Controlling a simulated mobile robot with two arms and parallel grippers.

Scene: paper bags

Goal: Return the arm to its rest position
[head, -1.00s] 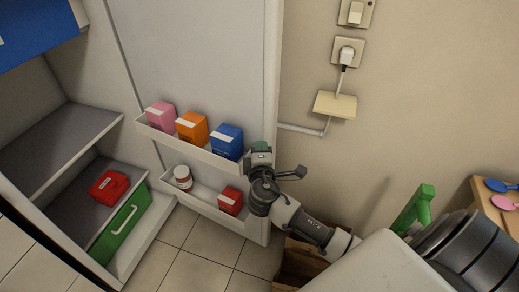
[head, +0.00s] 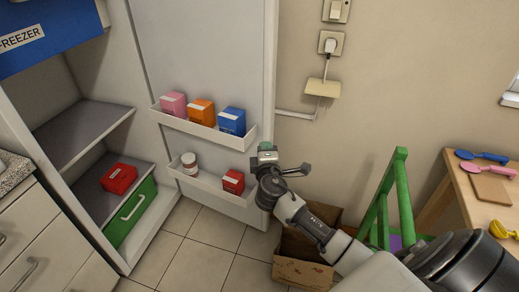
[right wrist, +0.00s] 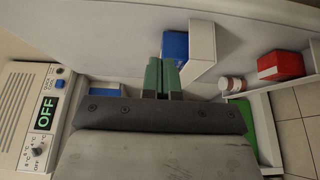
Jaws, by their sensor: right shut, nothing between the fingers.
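My right arm reaches up from the lower right in the head view. Its gripper (head: 266,148) is shut and empty, in front of the open fridge door (head: 205,50), just right of and below the blue box (head: 232,121). In the right wrist view its green fingertips (right wrist: 163,76) are together, with the blue box (right wrist: 175,46) close beyond them; I cannot tell if they touch. My left gripper is not in view.
The upper door shelf (head: 205,132) holds pink, orange and blue boxes; the lower one holds a jar (head: 189,164) and a red box (head: 233,181). A cardboard box (head: 300,272), a green frame (head: 400,195) and a wooden table (head: 455,180) stand at right.

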